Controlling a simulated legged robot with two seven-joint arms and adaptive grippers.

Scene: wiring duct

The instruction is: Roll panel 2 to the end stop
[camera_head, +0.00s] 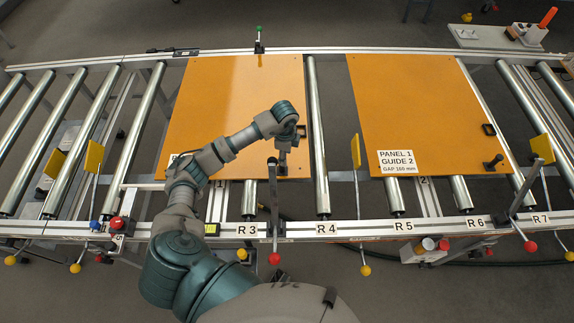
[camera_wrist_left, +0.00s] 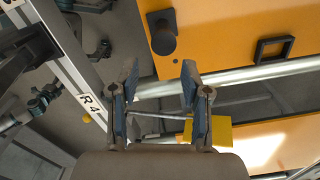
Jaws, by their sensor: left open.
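An orange panel (camera_head: 225,95) lies on the rollers left of centre; my arm covers its label, so I cannot read its number. The orange panel at the right (camera_head: 420,110) is labelled PANEL 1. My left gripper (camera_head: 282,166) is over the near right corner of the left panel. In the left wrist view its two fingers (camera_wrist_left: 160,98) are apart with nothing held between them. That panel's black knob (camera_wrist_left: 162,34) and square black frame (camera_wrist_left: 268,50) show beyond the fingers, apart from them. I cannot tell which part is the end stop. My right gripper is not in view.
A bare roller (camera_head: 318,130) shows in the gap between the panels. A yellow flag (camera_head: 356,150) stands near the right panel's left edge. A dark lever with a red ball (camera_head: 274,258) rises at the near rail by R3. Bare rollers (camera_head: 65,140) extend to the left.

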